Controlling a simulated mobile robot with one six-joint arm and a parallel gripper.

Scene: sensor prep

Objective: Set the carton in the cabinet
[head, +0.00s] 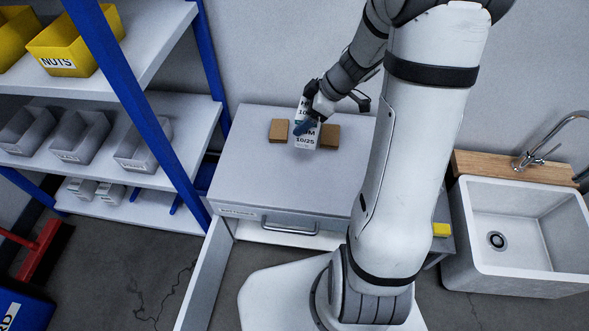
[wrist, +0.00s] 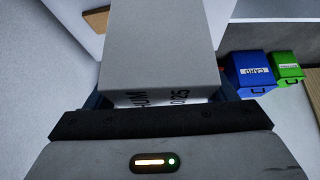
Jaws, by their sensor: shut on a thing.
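The carton (head: 305,141) is pale grey-white with dark print ending in "UM" and "10/25". It is on or just above the grey cabinet's top, between two brown blocks; I cannot tell whether it touches the surface. My gripper (head: 302,124) is shut on it. In the wrist view the carton (wrist: 160,45) fills the space between the fingers, its print partly hidden by the gripper. The cabinet (head: 240,165) has a labelled drawer front with a handle. Below it a pale panel (head: 204,275), apparently an open door, juts forward at the left. My arm hides the cabinet's right part.
Brown blocks stand left (head: 286,131) and right (head: 329,138) of the carton. A blue-posted shelf with bins (head: 143,145) is at left, a white sink (head: 515,270) at right. The wrist view shows a blue bin (wrist: 247,68) and a green bin (wrist: 286,66).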

